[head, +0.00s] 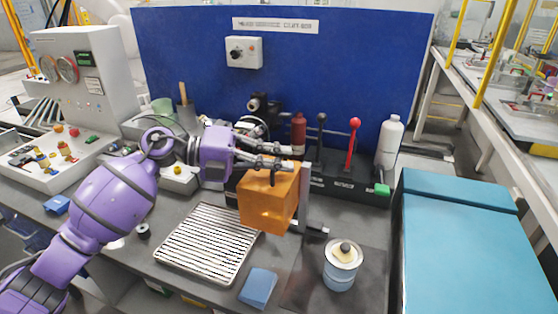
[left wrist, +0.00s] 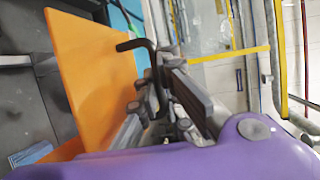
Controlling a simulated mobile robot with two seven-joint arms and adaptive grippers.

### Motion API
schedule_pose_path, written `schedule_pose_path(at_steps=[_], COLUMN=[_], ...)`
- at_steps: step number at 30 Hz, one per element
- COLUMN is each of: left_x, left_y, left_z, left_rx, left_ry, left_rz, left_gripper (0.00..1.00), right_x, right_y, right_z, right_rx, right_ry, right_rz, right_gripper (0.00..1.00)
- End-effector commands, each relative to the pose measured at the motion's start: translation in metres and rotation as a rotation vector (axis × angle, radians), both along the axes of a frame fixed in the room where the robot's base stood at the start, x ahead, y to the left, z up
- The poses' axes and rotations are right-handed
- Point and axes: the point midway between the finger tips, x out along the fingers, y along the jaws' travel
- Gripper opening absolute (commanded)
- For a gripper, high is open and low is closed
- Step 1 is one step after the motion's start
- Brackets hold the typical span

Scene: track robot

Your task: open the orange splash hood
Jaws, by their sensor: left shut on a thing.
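The orange splash hood (head: 268,205) is a translucent box-like cover beside a grey upright post (head: 304,198) near the middle of the bench. It also shows as an orange panel in the left wrist view (left wrist: 92,68). My left gripper (head: 284,158) is at the top of the hood. In the left wrist view, my left gripper (left wrist: 160,72) has its fingers around a bent black handle (left wrist: 132,44) that sticks out from the hood. The fingers are shut on this handle. What lies behind or under the hood is mostly hidden. My right gripper is not in view.
A slatted metal tray (head: 207,243), a blue block (head: 258,287) and a tin (head: 341,268) stand in front. Behind are a red lever (head: 353,143), a white bottle (head: 389,143) and a blue back panel (head: 330,75). A teal-topped surface (head: 470,250) is at right.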

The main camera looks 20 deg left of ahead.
Motion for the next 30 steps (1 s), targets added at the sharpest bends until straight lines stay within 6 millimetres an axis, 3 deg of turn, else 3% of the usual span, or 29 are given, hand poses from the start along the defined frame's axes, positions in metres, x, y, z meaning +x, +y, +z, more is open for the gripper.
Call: schedule_pose_path(at_steps=[10, 12, 15, 25, 30], left_x=[-0.001, -0.001, -0.001, -0.001, -0.008], left_y=[-0.001, -0.001, 0.0, 0.002, 0.02], left_z=[-0.003, -0.004, -0.003, -0.001, 0.002], left_rx=[0.001, 0.002, 0.002, 0.001, 0.003], left_ry=[0.01, 0.009, 0.008, 0.003, 0.004], left_rz=[-0.004, -0.004, -0.003, 0.0, 0.002], left_gripper=[0.0, 0.14, 0.26, 0.26, 0.26], right_x=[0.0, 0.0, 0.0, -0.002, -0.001], right_y=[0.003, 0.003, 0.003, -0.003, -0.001], right_z=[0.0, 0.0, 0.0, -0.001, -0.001], right_rx=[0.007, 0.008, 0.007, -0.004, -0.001], right_ry=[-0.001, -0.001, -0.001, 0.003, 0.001], right_rz=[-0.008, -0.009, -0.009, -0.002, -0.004], right_gripper=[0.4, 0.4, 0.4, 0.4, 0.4])
